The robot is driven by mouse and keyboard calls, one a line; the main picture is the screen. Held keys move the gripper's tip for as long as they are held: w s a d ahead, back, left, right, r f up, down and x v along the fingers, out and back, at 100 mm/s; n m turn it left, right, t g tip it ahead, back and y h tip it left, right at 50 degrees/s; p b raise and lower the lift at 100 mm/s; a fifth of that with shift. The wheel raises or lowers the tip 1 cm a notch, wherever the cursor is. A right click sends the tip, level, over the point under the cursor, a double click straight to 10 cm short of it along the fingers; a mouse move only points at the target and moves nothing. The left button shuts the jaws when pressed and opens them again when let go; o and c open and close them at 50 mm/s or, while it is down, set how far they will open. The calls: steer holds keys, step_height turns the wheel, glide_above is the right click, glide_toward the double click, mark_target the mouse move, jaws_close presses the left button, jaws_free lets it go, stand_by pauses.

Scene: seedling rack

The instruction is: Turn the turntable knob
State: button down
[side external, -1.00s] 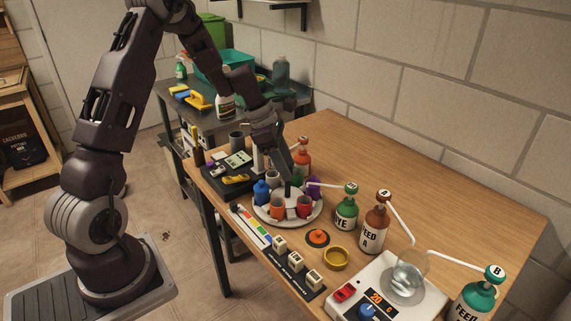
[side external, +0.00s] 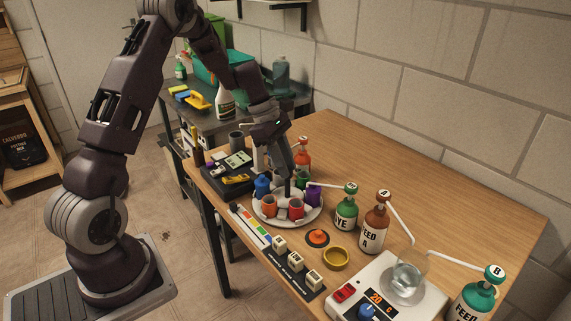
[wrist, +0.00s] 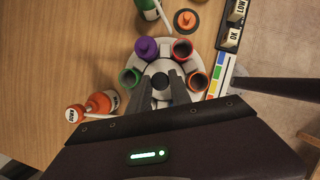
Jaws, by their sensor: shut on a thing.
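The turntable (side external: 285,219) is a round pale tray near the table's left edge, carrying cups and capped bottles around its rim. My gripper (side external: 288,177) comes down from above and is shut on the knob. In the wrist view, the round knob top (wrist: 160,81) sits between my fingers (wrist: 162,88). A blue bottle (side external: 262,186), red-orange cups (side external: 268,206) (side external: 296,208) and a purple bottle (side external: 313,197) ring the knob. The turntable's back side is partly hidden by my gripper.
An orange bottle (side external: 303,155) stands behind the turntable. Green (side external: 346,212) and brown (side external: 375,232) pump bottles with long spouts stand to its right. An orange button (side external: 318,237), a yellow ring dish (side external: 335,258) and labelled blocks (side external: 296,263) lie in front. The table's back right is clear.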

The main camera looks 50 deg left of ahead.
steer(key=m+g, duration=0.1)
steer(key=m, duration=0.1)
steer(key=m+g, duration=0.1)
steer(key=m, duration=0.2)
steer(key=shift+w+a+m, duration=0.1)
steer(key=shift+w+m, duration=0.1)
steer(key=shift+m, duration=0.1)
steer(key=m, duration=0.2)
steer(key=m+g, duration=0.1)
steer(key=m, duration=0.1)
steer(key=shift+w+g, duration=0.15)
steer(key=shift+g, duration=0.15)
steer(key=m, duration=0.3)
steer(key=m+g+y, duration=0.1)
steer(key=m, duration=0.1)
steer(key=shift+w+m+g, duration=0.1)
steer(key=shift+m+g, duration=0.2)
steer(key=shift+m, duration=0.1)
steer(key=shift+d+m+g+y, duration=0.2)
steer(key=shift+m+y, duration=0.25)
steer(key=shift+m, duration=0.65)
steer(key=shift+d+m+g+y, duration=0.15)
steer(key=shift+m+y, duration=0.3)
steer(key=shift+m, duration=0.65)
steer(key=shift+a, duration=0.1)
steer(key=c, duration=1.2)
jaws_free()
